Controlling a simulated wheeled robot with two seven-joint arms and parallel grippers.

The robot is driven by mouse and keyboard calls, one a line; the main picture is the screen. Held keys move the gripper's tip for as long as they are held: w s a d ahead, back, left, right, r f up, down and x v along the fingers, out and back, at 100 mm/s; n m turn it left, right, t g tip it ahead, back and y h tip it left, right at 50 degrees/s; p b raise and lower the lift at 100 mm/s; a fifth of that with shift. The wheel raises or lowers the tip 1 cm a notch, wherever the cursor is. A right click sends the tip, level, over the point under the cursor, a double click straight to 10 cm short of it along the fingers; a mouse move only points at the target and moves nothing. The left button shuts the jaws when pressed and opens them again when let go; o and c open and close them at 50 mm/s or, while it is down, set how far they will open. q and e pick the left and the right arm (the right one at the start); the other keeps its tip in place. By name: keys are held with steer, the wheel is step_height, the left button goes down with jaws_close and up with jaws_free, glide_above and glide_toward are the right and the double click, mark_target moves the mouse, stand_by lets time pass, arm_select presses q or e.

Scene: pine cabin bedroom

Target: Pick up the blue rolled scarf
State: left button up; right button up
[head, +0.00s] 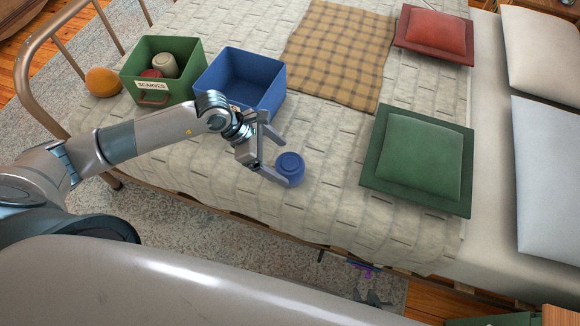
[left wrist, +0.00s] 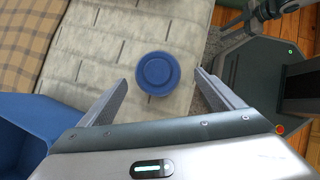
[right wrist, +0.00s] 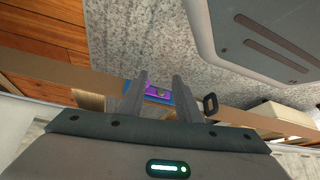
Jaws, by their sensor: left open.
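The blue rolled scarf (head: 290,168) stands upright on the quilt, a short blue roll with a round ringed top. In the left wrist view the scarf (left wrist: 158,73) shows between and slightly beyond the fingertips. My left gripper (head: 283,163) is open close around the scarf, one finger on each side; I cannot tell whether either touches it. My right gripper (right wrist: 161,80) is away from the scarf, low beside the bed, its fingers a little apart with nothing visibly held.
A blue bin (head: 282,98) and a green bin labelled SCARVES (head: 188,78) holding rolls stand behind my left arm. An orange ball (head: 103,82) is left. A plaid blanket (head: 340,50), green cushion (head: 420,155) and red cushion (head: 437,33) lie on the bed. Quilt right of the scarf is clear.

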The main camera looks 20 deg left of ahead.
mark_target(285, 163)
arm_select(q)
steer(key=shift+d+f, duration=0.3)
steer(key=shift+f, duration=0.2)
steer(key=shift+w, duration=0.1)
steer(key=shift+a+p+x, duration=0.2)
steer(key=shift+p+x, duration=0.55)
steer(key=shift+x, duration=1.9)
steer(key=shift+w, duration=0.15)
steer(key=c, duration=1.2)
